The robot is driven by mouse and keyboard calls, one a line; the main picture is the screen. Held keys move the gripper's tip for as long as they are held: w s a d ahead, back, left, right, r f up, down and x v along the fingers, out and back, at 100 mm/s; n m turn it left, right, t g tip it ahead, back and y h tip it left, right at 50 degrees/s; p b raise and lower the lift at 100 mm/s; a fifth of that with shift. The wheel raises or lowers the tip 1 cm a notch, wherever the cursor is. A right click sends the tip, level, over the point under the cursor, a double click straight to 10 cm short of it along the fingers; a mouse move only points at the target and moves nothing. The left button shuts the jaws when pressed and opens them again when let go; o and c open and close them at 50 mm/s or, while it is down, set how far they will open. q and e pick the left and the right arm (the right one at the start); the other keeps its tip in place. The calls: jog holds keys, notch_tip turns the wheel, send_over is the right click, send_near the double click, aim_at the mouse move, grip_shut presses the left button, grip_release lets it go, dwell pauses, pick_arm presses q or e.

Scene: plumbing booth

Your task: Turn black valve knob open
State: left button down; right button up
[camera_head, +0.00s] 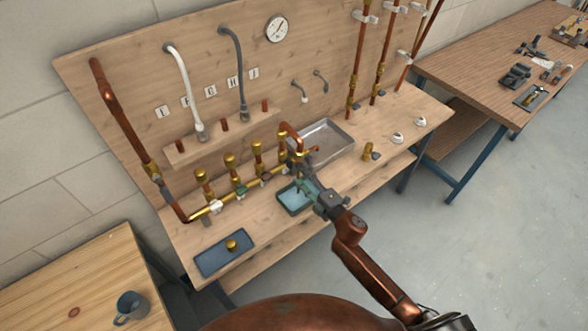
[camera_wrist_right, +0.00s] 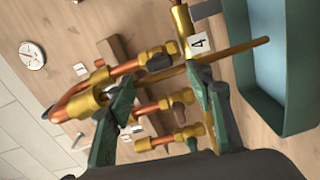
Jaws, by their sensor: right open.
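My right gripper (camera_head: 297,170) reaches from the lower right to the right end of the brass and copper manifold (camera_head: 240,192). In the right wrist view its two green fingers (camera_wrist_right: 160,74) are apart, with the manifold pipes beyond and between them. A small black knob (camera_wrist_right: 160,62) shows on a brass fitting between the fingertips. I cannot tell whether the fingers touch it. In the head view the gripper hides this spot. Other dark knobs (camera_wrist_right: 180,144) sit on the fittings further down. My left gripper is not in view.
A metal tray (camera_head: 327,140) lies behind the gripper and a teal tray (camera_head: 294,209) beside it. A label with a 4 (camera_wrist_right: 198,42) is near the right fingertip. A blue mat (camera_head: 210,262) lies at the front left. Bench room is free at the right.

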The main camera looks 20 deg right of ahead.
jog(key=v, duration=0.6)
jog(key=shift+s, duration=0.3)
